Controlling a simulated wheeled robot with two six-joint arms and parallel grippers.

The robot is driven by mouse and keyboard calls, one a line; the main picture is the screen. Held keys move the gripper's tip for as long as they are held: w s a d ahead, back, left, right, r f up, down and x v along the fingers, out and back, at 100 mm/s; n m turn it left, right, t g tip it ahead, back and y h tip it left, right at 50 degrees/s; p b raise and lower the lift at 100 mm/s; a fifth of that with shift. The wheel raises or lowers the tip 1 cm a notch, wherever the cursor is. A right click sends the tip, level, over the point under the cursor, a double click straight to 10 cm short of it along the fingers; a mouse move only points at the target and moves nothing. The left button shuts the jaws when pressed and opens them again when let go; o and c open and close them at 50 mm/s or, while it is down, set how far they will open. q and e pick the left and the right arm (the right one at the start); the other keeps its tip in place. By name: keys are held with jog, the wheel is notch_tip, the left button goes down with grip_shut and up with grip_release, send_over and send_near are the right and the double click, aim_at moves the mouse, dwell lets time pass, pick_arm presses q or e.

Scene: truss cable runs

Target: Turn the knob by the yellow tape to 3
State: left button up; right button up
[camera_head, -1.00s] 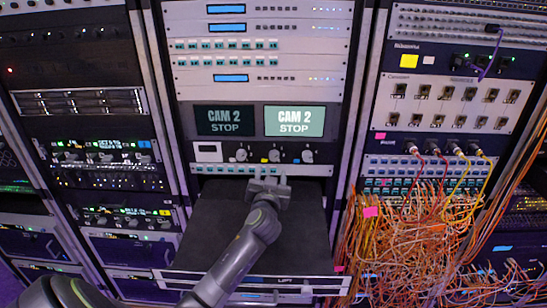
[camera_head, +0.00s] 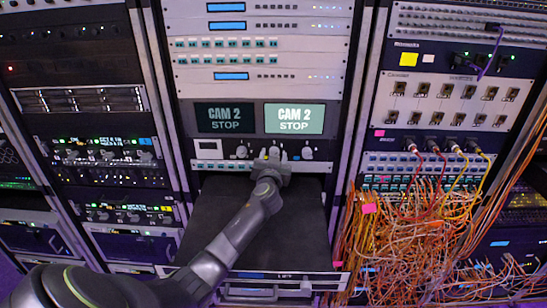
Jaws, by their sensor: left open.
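A dark panel below the two CAM 2 screens carries a row of knobs. The left knob (camera_head: 241,152) and the right knob (camera_head: 307,153) show clear. The middle knob (camera_head: 274,151) shows between the fingers of my left gripper (camera_head: 273,155). The gripper is open, with a finger on either side of this knob; whether they touch it I cannot tell. The yellow tape is hidden behind the gripper. The knob's pointer and scale are too small to read. My right gripper is out of the picture.
The left screen (camera_head: 225,118) and the bright right screen (camera_head: 294,118) sit just above the knobs. A black shelf (camera_head: 300,215) juts out below my arm. Tangled orange cables (camera_head: 410,240) hang at the right.

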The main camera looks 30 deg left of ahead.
pick_arm(q)
jog(key=shift+c, duration=0.4)
jog(key=c, duration=0.9)
jog(key=shift+m, duration=0.3)
jog(key=m, duration=0.3)
jog(key=shift+d+m, duration=0.1)
jog(key=shift+m, duration=0.2)
jog(key=m, duration=0.5)
jog(key=shift+g, duration=0.3)
jog(key=shift+m, duration=0.3)
jog(key=o, duration=1)
